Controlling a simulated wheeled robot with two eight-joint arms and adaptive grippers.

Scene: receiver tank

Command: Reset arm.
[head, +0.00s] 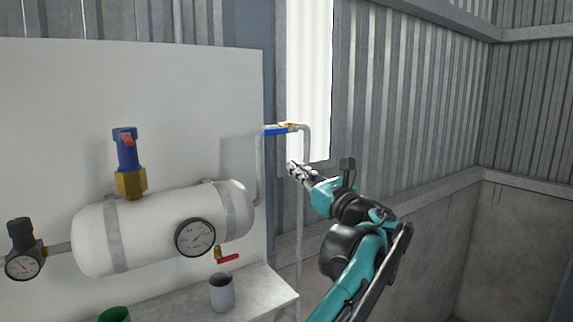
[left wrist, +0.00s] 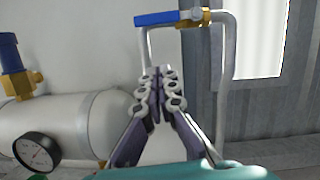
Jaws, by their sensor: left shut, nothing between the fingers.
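My left arm rises from the bottom of the head view, teal and black. Its gripper (head: 293,167) is shut and empty, in front of the bright window strip and right of the white tank (head: 160,228). In the left wrist view the gripper's fingers (left wrist: 159,74) meet at their tips with nothing between them. They point toward the pipe below the blue-handled valve (left wrist: 170,18), which also shows in the head view (head: 277,130). I cannot tell the exact gap to the pipe. My right gripper is in neither view.
The tank carries a blue-and-brass fitting (head: 128,162), a round gauge (head: 195,237) and a small red-handled valve (head: 228,259). Another gauge (head: 24,265) is at far left. A grey cup (head: 222,292) stands on the ledge (head: 262,288), near a green cup (head: 115,314). The right side looks open.

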